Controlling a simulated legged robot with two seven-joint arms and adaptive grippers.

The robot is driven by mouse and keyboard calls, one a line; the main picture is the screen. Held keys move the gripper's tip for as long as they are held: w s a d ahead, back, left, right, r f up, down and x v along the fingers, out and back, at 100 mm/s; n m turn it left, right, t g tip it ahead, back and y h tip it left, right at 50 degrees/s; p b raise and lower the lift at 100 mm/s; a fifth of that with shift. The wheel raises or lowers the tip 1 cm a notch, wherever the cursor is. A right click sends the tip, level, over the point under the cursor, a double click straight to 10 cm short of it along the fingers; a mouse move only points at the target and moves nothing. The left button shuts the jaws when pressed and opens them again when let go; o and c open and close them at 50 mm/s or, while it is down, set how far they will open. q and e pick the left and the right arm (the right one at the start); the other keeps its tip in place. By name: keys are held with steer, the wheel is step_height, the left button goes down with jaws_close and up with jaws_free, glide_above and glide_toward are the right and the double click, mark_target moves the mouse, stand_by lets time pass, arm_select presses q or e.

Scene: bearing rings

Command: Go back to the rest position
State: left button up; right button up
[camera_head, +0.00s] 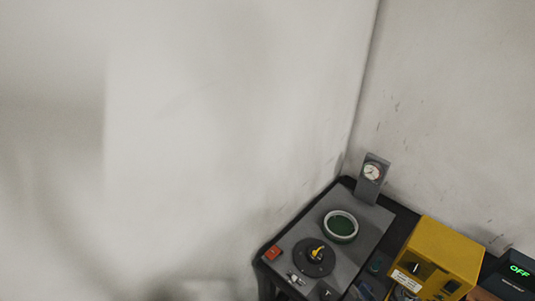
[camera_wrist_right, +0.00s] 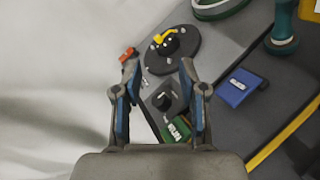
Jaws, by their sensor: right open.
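My right gripper (camera_wrist_right: 159,70) is open and empty in the right wrist view, its two fingers spread wide. Past the fingertips is a grey panel (camera_wrist_right: 205,55) with a round black disc (camera_wrist_right: 187,58) that bears a yellow handle. The fingers appear apart from the disc, though the gap is hard to judge. In the head view the same disc (camera_head: 314,263) sits on the panel at the lower right, and I cannot make out a gripper clearly. My left gripper is in neither view.
The panel carries a white-rimmed green dish (camera_head: 341,226), a red block (camera_head: 272,253) and a gauge (camera_head: 372,172). A yellow box (camera_head: 440,258) and a display reading OFF (camera_head: 519,270) stand to the right. Pale walls (camera_head: 220,120) rise behind. A blue block (camera_wrist_right: 238,88) lies right of the gripper.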

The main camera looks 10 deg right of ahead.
steer(key=s+f+m+g+h, duration=0.1)
steer(key=m+h, duration=0.1)
steer(key=m, duration=0.5)
steer(key=s+f+m+g+h, duration=0.1)
steer(key=f+m+g+h, duration=0.1)
steer(key=m, duration=0.5)
steer(key=s+f+m+g+h, duration=0.1)
steer(key=s+f+m+h, duration=0.1)
steer(key=m+h, duration=0.2)
steer(key=shift+d+f+m, duration=0.1)
steer(key=shift+d+m, duration=0.1)
steer(key=shift+m, duration=1.7)
steer(key=s+a+f+m+g+y, duration=0.35)
steer(key=s+a+m+g, duration=0.55)
steer(key=a, duration=0.5)
step_height(320, 180, down, 25)
steer(key=s, duration=0.2)
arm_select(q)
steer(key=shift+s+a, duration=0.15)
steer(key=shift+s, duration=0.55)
arm_select(e)
steer(key=s+d+f, duration=0.2)
steer(key=s+f, duration=0.6)
steer(key=s, duration=0.1)
steer(key=s+d+f+g, duration=0.1)
steer(key=s+d+f, duration=0.1)
steer(key=s+f, duration=0.7)
steer(key=shift+s+f, duration=0.15)
steer(key=shift+f, duration=0.1)
